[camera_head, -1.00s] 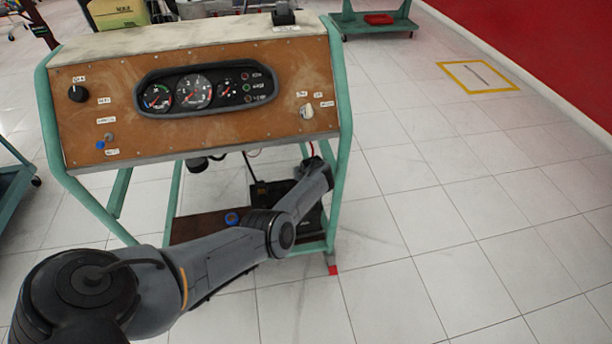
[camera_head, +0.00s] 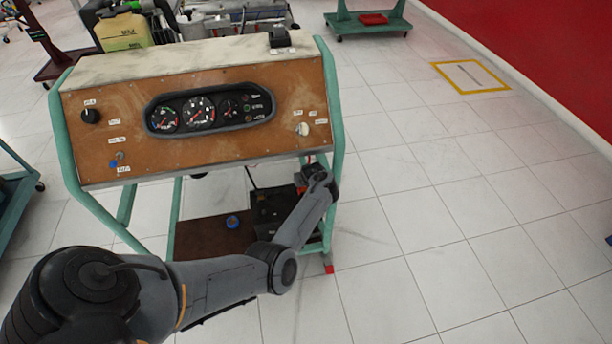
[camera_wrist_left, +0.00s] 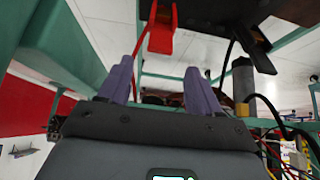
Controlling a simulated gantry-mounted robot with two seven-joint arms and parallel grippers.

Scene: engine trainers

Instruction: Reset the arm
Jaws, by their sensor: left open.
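My left arm (camera_head: 225,285) comes in from the lower left in the head view and reaches to the right front leg of the engine trainer stand (camera_head: 331,120). Its wrist (camera_head: 318,178) is beside the black battery-like box (camera_head: 268,212) under the panel; the fingers are not clear there. In the left wrist view my left gripper (camera_wrist_left: 158,82) has two purple fingers spread apart with nothing between them. A red part (camera_wrist_left: 161,36) hangs above and beyond the fingers. I cannot tell whether they touch anything. My right gripper is not in view.
The wooden control panel (camera_head: 225,135) with gauges and knobs stands above the arm. A blue cap (camera_head: 233,221) is on the lower shelf. Green frame bars (camera_wrist_left: 65,60) and cables (camera_wrist_left: 272,118) are close around the left gripper.

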